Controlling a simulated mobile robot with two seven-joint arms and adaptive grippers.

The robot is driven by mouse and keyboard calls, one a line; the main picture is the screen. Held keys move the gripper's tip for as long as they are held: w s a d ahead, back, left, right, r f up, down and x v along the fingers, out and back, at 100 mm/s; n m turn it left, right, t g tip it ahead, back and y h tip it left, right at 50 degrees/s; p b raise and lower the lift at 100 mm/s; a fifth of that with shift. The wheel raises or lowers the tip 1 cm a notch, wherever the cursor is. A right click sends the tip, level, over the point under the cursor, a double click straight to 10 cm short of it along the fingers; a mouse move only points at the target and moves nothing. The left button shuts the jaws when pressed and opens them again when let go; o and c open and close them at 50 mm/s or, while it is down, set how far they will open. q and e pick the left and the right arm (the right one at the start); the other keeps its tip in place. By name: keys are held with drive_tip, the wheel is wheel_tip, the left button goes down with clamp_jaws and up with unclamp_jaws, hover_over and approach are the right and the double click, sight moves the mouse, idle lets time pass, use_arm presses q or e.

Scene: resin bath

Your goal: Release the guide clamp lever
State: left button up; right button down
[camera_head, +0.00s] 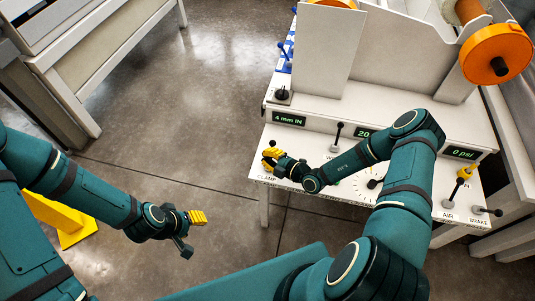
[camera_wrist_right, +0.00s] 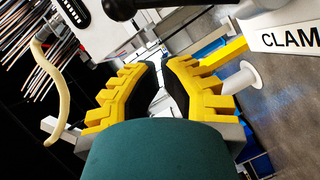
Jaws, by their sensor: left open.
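The bench's "CLAMP" label (camera_head: 267,177) is at its front left corner; part of it also shows in the right wrist view (camera_wrist_right: 290,39). My right gripper (camera_head: 270,157) is just above that label and hides most of the clamp lever in the head view. In the right wrist view a dark, round-ended lever (camera_wrist_right: 122,8), apparently the clamp lever, crosses the top edge, outside the fingers. There my right gripper (camera_wrist_right: 160,75) has its pads apart, with nothing seen held. My left gripper (camera_head: 200,217) is open and empty over the floor, left of the bench.
The bench (camera_head: 325,180) carries a black-knobbed lever (camera_head: 338,130), a yellow-handled air lever (camera_head: 465,173) and a brake lever (camera_head: 490,211). A "4 mm IN" display (camera_head: 289,119) is behind the clamp corner. An orange spool (camera_head: 497,54) is at the right.

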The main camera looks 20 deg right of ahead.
use_arm(q)
drive_tip(key=shift+w+a+r, duration=0.1)
drive_tip(key=shift+a+r, duration=0.05)
drive_tip(key=shift+r, duration=0.3)
use_arm(e)
drive_tip(key=v, duration=1)
drive_tip(key=shift+a+r, duration=0.15)
drive_tip(key=shift+r, duration=0.2)
drive_tip(key=shift+s, duration=0.15)
